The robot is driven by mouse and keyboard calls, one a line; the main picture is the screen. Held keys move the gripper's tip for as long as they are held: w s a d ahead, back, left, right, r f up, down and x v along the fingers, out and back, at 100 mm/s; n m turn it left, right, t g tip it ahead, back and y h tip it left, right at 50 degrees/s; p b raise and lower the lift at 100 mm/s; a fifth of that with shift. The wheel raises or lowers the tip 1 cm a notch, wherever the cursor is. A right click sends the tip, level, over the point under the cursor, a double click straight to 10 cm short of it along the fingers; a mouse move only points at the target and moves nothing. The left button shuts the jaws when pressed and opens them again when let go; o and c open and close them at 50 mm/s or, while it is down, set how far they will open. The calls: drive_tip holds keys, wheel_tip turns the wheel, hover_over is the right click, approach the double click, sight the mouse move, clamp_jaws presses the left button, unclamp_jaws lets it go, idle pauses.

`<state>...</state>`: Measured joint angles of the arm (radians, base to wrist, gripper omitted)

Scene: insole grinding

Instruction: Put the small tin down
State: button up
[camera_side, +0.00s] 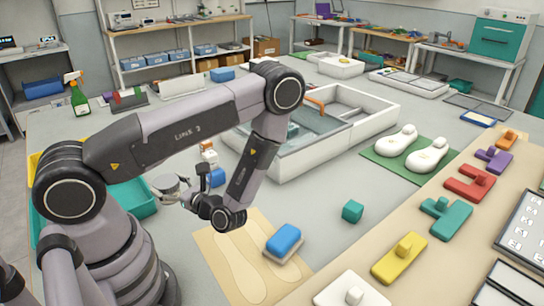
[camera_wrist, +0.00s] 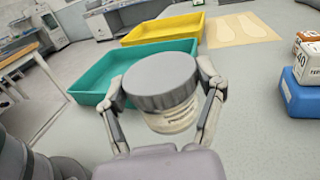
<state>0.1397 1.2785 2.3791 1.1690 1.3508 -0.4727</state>
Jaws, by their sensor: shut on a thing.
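The small tin (camera_wrist: 160,82) has a grey ribbed lid and a pale banded body. It fills the middle of the wrist view, with one finger of my gripper (camera_wrist: 165,112) on each side of it. My gripper is shut on the tin. In the side view the tin (camera_side: 166,184) shows small at the left of my gripper (camera_side: 180,192), held up in front of the teal tray. The tin looks tilted in the wrist view. I cannot tell how far it is above the table.
A teal tray (camera_wrist: 86,88) and a yellow tray (camera_wrist: 150,33) lie behind the tin. Small boxes (camera_wrist: 308,62) stand on a blue block (camera_wrist: 300,97) at the right. A tan sheet with insole outlines (camera_side: 218,258) and a blue-topped block (camera_side: 285,238) lie nearby. Grey table is clear between.

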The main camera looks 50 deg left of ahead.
drive_tip(key=w+a+f, duration=0.1)
drive_tip(key=w+f, duration=0.1)
drive_tip(key=w+a+f, duration=0.4)
drive_tip(key=f, duration=0.1)
drive_tip(key=shift+w+a+f, duration=0.15)
drive_tip(key=shift+f, duration=0.75)
drive_tip(key=shift+w+a+f, duration=0.1)
drive_tip(key=shift+f, duration=0.75)
drive_tip(key=shift+f, duration=0.15)
drive_tip(key=o, duration=1.2)
